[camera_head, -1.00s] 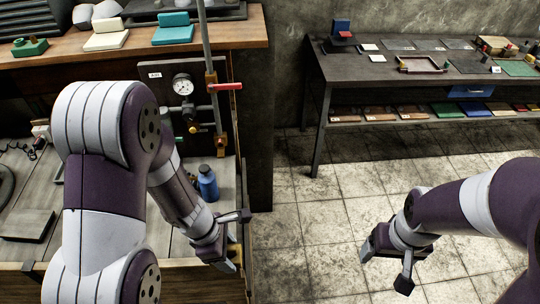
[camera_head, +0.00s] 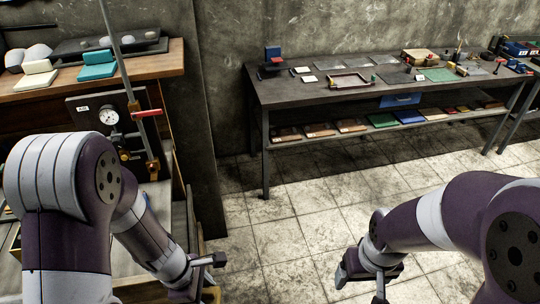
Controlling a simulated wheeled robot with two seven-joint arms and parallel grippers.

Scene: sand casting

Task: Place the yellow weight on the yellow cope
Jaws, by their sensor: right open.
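I cannot make out a yellow weight or a yellow cope for certain. A small yellowish patch (camera_head: 210,294) shows beside my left gripper (camera_head: 205,278) at the lower left; what it belongs to is unclear. My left gripper is partly cut off and hidden by its own wrist, so its jaws cannot be read. My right gripper (camera_head: 362,284) is open at the lower right, above the tiled floor, with nothing seen between its fingers.
A dark table (camera_head: 290,92) stands along the back wall. It bears an open wooden frame (camera_head: 350,80), a tan box (camera_head: 420,56) and a green plate (camera_head: 438,75). Coloured slabs lie on its lower shelf. A gauge (camera_head: 108,116) stands at the left workbench. The tiled floor is clear.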

